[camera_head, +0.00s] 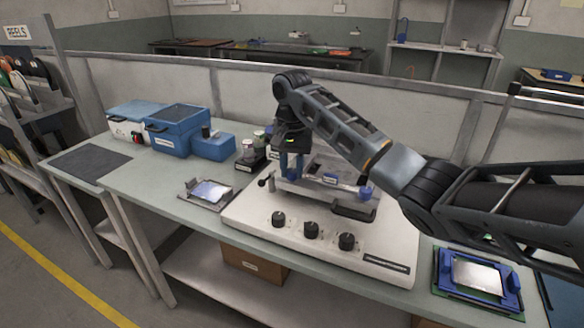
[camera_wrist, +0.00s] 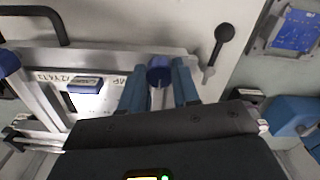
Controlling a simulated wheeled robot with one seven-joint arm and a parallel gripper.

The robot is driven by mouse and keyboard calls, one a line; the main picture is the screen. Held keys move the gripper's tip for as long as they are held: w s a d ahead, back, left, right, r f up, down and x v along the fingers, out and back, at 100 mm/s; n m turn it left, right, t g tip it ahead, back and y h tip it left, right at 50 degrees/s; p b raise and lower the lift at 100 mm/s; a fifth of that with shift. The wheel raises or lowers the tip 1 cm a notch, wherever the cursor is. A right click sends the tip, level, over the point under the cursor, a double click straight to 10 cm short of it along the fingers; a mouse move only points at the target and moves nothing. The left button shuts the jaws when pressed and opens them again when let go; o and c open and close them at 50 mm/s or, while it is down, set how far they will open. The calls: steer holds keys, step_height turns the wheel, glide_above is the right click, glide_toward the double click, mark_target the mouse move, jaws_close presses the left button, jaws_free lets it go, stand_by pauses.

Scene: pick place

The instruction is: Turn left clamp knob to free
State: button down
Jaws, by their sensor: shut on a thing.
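The left clamp knob (camera_wrist: 158,68) is a round blue knob on the metal frame of the clamp fixture. My gripper (camera_wrist: 161,76) has its two blue fingers shut on it, one on each side. In the head view my gripper (camera_head: 291,170) points down at the fixture's left end and largely hides this knob. The other blue knob (camera_head: 365,192) is at the fixture's right end, free of the gripper; it also shows at the left edge of the wrist view (camera_wrist: 8,62). The metal clamp fixture (camera_head: 328,193) sits on a white base unit (camera_head: 250,215).
Three black knobs, including the middle one (camera_head: 311,230), line the base's front. A small black-balled lever (camera_wrist: 224,33) stands close beside my gripper. A board holder (camera_head: 210,193) lies left of the base, a blue-framed board (camera_head: 476,275) right. Blue boxes (camera_head: 178,130) stand at back left.

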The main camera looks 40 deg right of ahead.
steer(key=n+p, duration=0.3)
steer(key=shift+r+n, duration=0.2)
steer(key=shift+n, duration=0.1)
steer(key=n+p, duration=0.2)
steer(key=n, duration=0.2)
steer(key=shift+f+n+p, duration=0.1)
steer(key=shift+n+p, duration=0.2)
steer(key=shift+p, duration=0.05)
steer(key=n, duration=0.4)
steer(key=shift+f, duration=0.1)
steer(key=n, duration=0.5)
steer(key=shift+n, duration=0.4)
steer(key=c, duration=0.8)
jaws_free()
